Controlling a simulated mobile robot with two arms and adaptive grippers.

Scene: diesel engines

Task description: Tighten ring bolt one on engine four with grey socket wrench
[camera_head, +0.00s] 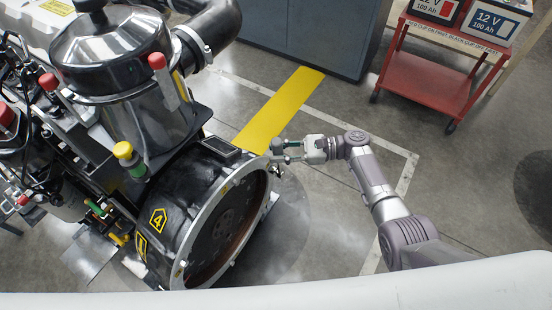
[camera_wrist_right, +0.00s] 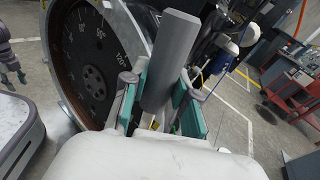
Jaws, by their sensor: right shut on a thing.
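Engine four (camera_head: 158,218), a dark engine with a yellow "4" label, fills the left of the head view. Its round end has a pale metal ring (camera_head: 188,238) around a dark disc (camera_head: 230,222); the disc also shows in the right wrist view (camera_wrist_right: 95,50). My right gripper (camera_head: 282,150) is beside the upper right edge of this ring. In the wrist view its green-padded fingers (camera_wrist_right: 158,100) are shut on the grey socket wrench (camera_wrist_right: 171,60), a plain grey cylinder. Whether the wrench touches a bolt is hidden. Ring bolt one cannot be made out.
A red cart (camera_head: 425,75) with batteries (camera_head: 497,22) stands at the upper right. A grey cabinet (camera_head: 320,35) is at the back. A yellow floor strip (camera_head: 280,108) runs behind my right gripper. The floor right of the engine is clear.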

